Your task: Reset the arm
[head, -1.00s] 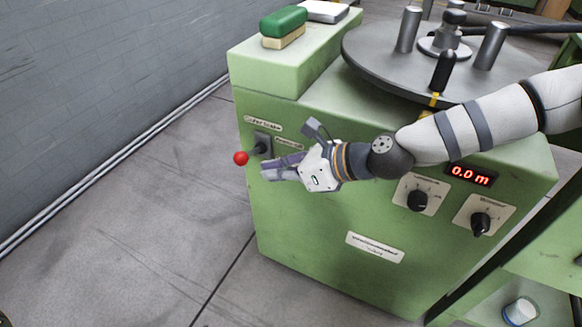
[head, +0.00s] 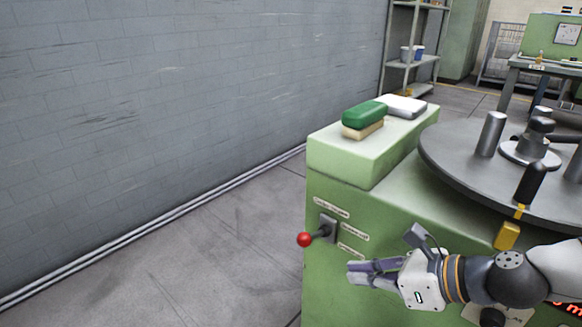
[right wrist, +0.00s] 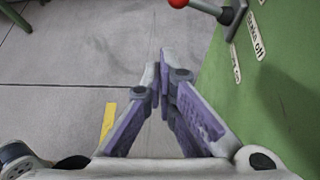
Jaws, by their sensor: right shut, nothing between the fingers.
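My right gripper (head: 352,270) is shut and empty in the head view, in front of the green machine (head: 400,215). It sits below and to the right of a lever with a red ball knob (head: 304,239). The right arm reaches in from the right edge. In the right wrist view the fingers (right wrist: 163,75) meet at their tips with nothing held. The red knob (right wrist: 178,3) shows at the top of that view, apart from the fingers. My left gripper is not seen.
A green-and-cream brush (head: 363,119) and a white block (head: 403,106) lie on the machine's raised ledge. A grey turntable (head: 450,165) with upright posts is at right. A grey wall (head: 180,110) stands at left, with open floor (head: 210,240) before it. Shelves (head: 410,62) stand behind.

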